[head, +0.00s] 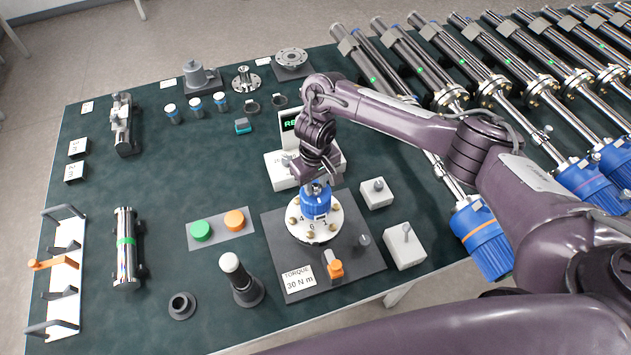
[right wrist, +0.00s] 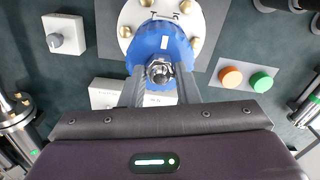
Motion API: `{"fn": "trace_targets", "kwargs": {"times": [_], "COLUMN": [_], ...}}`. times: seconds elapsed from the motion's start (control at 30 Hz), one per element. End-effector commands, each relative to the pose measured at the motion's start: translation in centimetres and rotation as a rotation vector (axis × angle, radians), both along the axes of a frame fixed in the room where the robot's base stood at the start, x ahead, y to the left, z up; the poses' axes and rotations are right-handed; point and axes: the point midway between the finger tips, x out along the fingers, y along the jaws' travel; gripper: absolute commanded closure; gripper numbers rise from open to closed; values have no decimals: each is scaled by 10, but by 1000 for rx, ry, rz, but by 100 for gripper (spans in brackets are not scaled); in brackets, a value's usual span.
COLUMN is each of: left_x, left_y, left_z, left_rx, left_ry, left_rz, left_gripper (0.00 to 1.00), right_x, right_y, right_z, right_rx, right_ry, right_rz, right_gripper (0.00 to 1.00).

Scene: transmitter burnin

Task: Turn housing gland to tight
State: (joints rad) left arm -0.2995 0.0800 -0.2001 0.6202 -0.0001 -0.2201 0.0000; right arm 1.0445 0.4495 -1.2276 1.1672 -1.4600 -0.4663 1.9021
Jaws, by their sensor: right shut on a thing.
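The blue transmitter housing (head: 316,203) stands upright on a pale round flange (head: 314,232) with brass bolts, on a dark grey plate. In the right wrist view, the metal hex gland (right wrist: 160,71) sits at the top of the blue housing (right wrist: 150,42). My right gripper (head: 318,184) points down over the housing from above. Its two fingers (right wrist: 160,80) lie on either side of the gland and are shut on it. In the head view the fingers and wrist hide most of the gland. My left gripper is not in view.
A torque label reading 30 N m (head: 298,283) and an orange-tipped part (head: 334,267) are on the plate. A display box (head: 283,170) stands behind. Green (head: 201,231) and orange (head: 235,220) buttons are left; switch boxes (head: 404,246) are right. Several long transmitters line the right.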

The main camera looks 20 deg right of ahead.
Motion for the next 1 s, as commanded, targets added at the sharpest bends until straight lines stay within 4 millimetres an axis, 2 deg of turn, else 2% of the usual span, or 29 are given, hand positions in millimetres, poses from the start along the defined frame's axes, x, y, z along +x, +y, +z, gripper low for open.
{"fn": "trace_targets", "kwargs": {"times": [0.17, 0.2, 0.37, 0.73, 1.0], "left_x": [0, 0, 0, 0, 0], "left_y": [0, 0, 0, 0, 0], "left_z": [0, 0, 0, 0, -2], "left_rx": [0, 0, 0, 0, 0], "left_ry": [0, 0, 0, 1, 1], "left_rz": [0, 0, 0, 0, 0], "left_gripper": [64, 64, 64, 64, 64], "right_x": [2, 2, 1, 1, 3], "right_y": [1, 1, 1, 0, 0], "right_z": [2, 2, 1, 6, 40], "right_rx": [1, 1, 1, 0, 0], "right_ry": [-5, -5, -3, -4, -9], "right_rz": [0, 0, 1, 4, 5], "right_gripper": [94, 70, 49, 49, 49]}}
